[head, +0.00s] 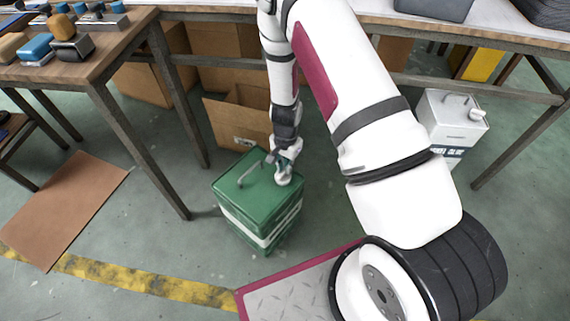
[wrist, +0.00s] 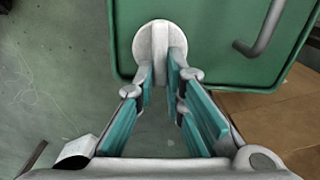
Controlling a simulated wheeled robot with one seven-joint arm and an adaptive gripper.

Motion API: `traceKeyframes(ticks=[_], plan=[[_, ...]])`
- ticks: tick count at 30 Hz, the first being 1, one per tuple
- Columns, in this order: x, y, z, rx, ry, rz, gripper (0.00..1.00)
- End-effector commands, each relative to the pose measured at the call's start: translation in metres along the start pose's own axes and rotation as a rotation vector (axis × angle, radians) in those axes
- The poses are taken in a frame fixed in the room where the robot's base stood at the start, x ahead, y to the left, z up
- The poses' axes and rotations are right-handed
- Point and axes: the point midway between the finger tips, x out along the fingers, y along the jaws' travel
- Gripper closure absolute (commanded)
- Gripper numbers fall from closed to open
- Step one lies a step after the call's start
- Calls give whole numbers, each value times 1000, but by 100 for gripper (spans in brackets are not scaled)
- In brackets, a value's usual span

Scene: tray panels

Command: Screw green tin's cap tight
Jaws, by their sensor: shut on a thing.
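The green tin (head: 258,205) stands upright on the floor, with a white band round its side and a metal handle on top. Its green top also fills the upper part of the wrist view (wrist: 225,60). The pale round cap (wrist: 158,38) sits at the edge of the tin's top and has a raised bar across it. My gripper (wrist: 160,74) is shut on the cap's bar, with one finger on each side. In the head view my gripper (head: 284,172) hides most of the cap. How tight the cap sits cannot be seen.
A white tin (head: 450,125) stands under the bench at the right. Cardboard boxes (head: 225,120) stand behind the green tin. A table (head: 115,60) with blocks is at the left. A brown sheet (head: 62,205) lies on the floor.

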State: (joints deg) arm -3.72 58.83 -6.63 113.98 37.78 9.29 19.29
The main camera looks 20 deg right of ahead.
Motion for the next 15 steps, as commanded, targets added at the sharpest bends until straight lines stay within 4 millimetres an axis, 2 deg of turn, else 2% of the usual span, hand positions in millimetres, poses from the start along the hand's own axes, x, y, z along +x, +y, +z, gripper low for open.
traceKeyframes(ticks=[15], plan=[[0,2,0,99,1,-1,100]])
